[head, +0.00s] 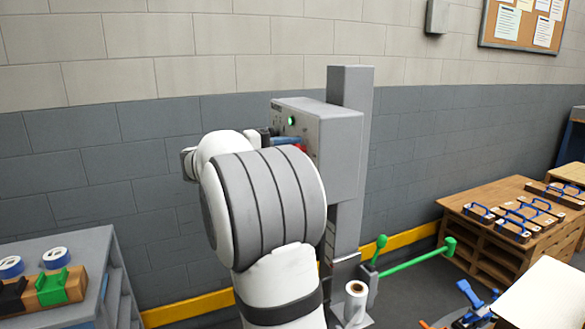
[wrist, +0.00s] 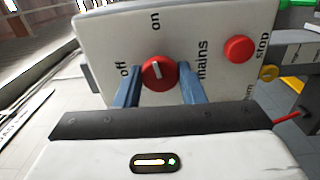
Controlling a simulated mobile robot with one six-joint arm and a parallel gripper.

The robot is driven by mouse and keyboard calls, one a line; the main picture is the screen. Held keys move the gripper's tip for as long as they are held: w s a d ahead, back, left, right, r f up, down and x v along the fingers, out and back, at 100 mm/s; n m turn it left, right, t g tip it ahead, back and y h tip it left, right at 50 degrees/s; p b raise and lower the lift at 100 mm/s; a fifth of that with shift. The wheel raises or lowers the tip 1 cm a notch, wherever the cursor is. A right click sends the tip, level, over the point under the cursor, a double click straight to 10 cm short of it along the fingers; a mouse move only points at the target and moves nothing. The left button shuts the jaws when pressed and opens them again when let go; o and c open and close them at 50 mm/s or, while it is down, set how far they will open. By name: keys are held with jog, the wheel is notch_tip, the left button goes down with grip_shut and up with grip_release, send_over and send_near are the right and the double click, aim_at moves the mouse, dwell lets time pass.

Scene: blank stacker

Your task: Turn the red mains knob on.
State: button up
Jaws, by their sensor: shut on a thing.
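The red mains knob (wrist: 159,73) is on the face of a grey control box (head: 335,150). In the wrist view its white pointer mark stands nearly upright, towards the word "on" above it; "off" is to its left. My gripper (wrist: 157,80) is shut on the knob, one blue finger on each side, covering parts of its rim. In the head view my arm hides most of the box face; a blue finger and a bit of red show. A green lamp (head: 291,121) glows on the box.
A red stop button (wrist: 239,49) is right of the knob. The box is on a grey column (head: 351,85). A green-handled lever (head: 420,261) is low to the right, near a white roll (head: 356,300). A wooden bench (head: 490,205) stands right, a grey cabinet (head: 75,250) left.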

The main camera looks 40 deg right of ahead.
jog(key=shift+f+m+b, duration=0.3)
jog(key=shift+m+b, duration=0.6)
jog(key=shift+b, duration=0.2)
jog(key=shift+r, duration=0.1)
jog(key=o, duration=0.8)
jog(key=shift+a, duration=0.1)
jog(key=shift+o, duration=0.9)
jog(key=shift+r, duration=0.15)
jog(key=v, duration=0.7)
jog(key=shift+w+a+p, duration=0.15)
jog(key=shift+a+p, duration=0.2)
jog(key=shift+a, duration=0.05)
